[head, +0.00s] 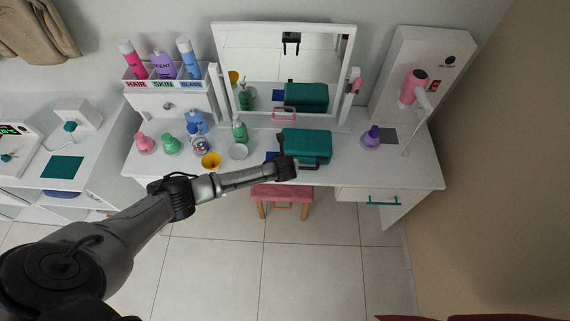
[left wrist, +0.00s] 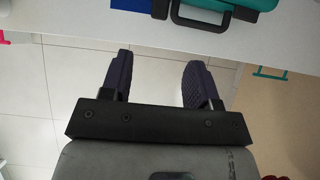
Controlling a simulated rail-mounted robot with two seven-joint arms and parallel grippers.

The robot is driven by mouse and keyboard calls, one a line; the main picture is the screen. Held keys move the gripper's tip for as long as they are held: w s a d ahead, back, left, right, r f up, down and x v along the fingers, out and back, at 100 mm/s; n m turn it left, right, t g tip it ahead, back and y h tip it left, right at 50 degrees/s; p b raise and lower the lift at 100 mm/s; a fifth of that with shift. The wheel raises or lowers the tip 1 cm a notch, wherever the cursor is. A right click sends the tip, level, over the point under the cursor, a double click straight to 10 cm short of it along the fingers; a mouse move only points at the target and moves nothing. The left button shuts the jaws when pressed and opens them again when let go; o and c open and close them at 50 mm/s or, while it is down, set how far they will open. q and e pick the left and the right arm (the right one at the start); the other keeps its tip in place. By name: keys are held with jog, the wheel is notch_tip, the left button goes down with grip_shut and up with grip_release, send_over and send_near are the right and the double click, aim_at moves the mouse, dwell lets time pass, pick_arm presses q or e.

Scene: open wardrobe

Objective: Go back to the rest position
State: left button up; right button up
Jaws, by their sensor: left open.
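My left arm reaches across from the lower left in the head view, with its gripper (head: 302,165) at the front edge of the white vanity table (head: 345,176). In the left wrist view the gripper's two dark fingers (left wrist: 158,80) are spread apart with only floor seen between them. A teal case (head: 305,143) stands on the table just beyond the gripper. Its black handle (left wrist: 200,22) shows ahead of the fingers in the left wrist view, apart from them. My right gripper is not in view.
A mirror (head: 262,60) stands at the back, with bottles and cups to its left. A yellow cup (head: 211,160) is close to my arm. A pink stool (head: 283,193) sits below the table. A purple bottle (head: 371,138) stands at right. The front floor is clear.

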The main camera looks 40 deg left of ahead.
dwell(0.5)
pick_arm(q)
jog(key=s+d+r+n+t+h+p, duration=0.1)
jog(key=s+d+r+n, duration=0.1)
jog(key=d+r+n, duration=0.75)
jog(key=s+d+r+n+t+h+p, duration=0.15)
jog(key=d+r+n, duration=0.25)
jog(key=r+n, duration=0.9)
jog(key=s+r+n+h+p, duration=0.1)
jog(key=s+r+p, duration=0.25)
jog(key=s, duration=0.45)
jog(key=s+r+n+h+p, duration=0.15)
jog(key=s+r, duration=0.25)
jog(key=s, duration=0.4)
jog(key=s+f+n+g+p, duration=0.1)
jog(key=s+f+g+p, duration=0.3)
jog(key=s, duration=1.1)
notch_tip(320, 180, down, 2)
jog(key=shift+a+f+n+y, duration=0.15)
jog(key=shift+a+n+y, duration=0.15)
jog(key=shift+a+y, duration=0.1)
